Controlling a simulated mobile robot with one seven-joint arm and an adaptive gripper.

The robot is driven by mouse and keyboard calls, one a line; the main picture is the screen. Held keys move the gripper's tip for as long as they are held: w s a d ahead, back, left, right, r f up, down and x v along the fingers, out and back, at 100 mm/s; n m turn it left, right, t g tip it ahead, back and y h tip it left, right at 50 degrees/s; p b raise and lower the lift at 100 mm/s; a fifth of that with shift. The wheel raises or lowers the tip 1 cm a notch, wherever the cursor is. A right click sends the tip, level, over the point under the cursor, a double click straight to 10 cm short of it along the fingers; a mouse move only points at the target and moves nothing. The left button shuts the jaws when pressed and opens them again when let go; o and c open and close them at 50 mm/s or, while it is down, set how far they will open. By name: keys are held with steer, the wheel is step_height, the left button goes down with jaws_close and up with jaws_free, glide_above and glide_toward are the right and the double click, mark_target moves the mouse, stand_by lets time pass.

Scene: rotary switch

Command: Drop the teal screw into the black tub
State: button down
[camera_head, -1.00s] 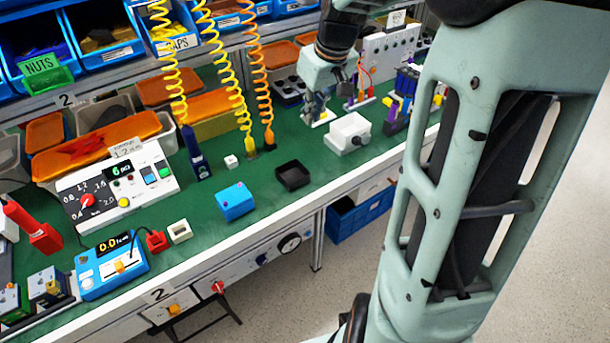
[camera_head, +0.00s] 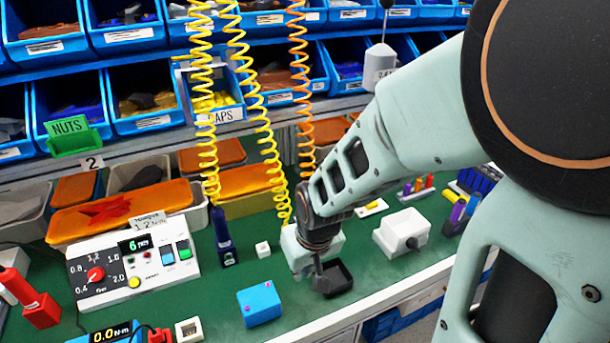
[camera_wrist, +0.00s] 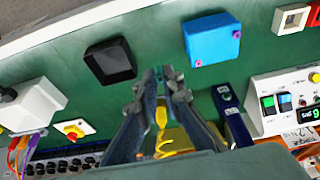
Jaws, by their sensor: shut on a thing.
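The black tub (camera_head: 338,277) is a small, square, open box on the green bench top. In the wrist view the tub (camera_wrist: 110,61) lies just left of my fingertips and looks empty. My gripper (camera_wrist: 159,80) is shut on the teal screw (camera_wrist: 159,73), of which only a small teal bit shows between the fingertips. In the head view my gripper (camera_head: 322,279) points down beside the tub and covers its left part. The screw cannot be made out there.
A blue box (camera_head: 260,304) stands to the left of the tub and a white box (camera_head: 401,233) to the right. A dark blue tool (camera_head: 223,238) hangs on a yellow coil behind. Coiled cords hang close to my arm. The bench's front edge is near.

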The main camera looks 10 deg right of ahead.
steer(key=w+d+f, duration=0.4)
steer(key=d+f, duration=0.1)
steer(key=w+d+f+b, duration=0.1)
steer(key=w+d+f, duration=0.1)
steer(key=d+f, duration=0.1)
steer(key=shift+w+d+f, duration=0.1)
steer(key=shift+w+d, duration=0.05)
steer(key=shift+d, duration=0.05)
steer(key=shift+w+d+f, duration=0.15)
steer(key=shift+d+f, duration=0.05)
steer(key=shift+f, duration=0.1)
steer(key=shift+f+b, duration=0.35)
steer(key=shift+f, duration=1)
steer(key=shift+f, duration=0.1)
steer(key=shift+f, duration=0.2)
steer(key=c, duration=2.1)
jaws_free()
steer(key=shift+r, duration=0.1)
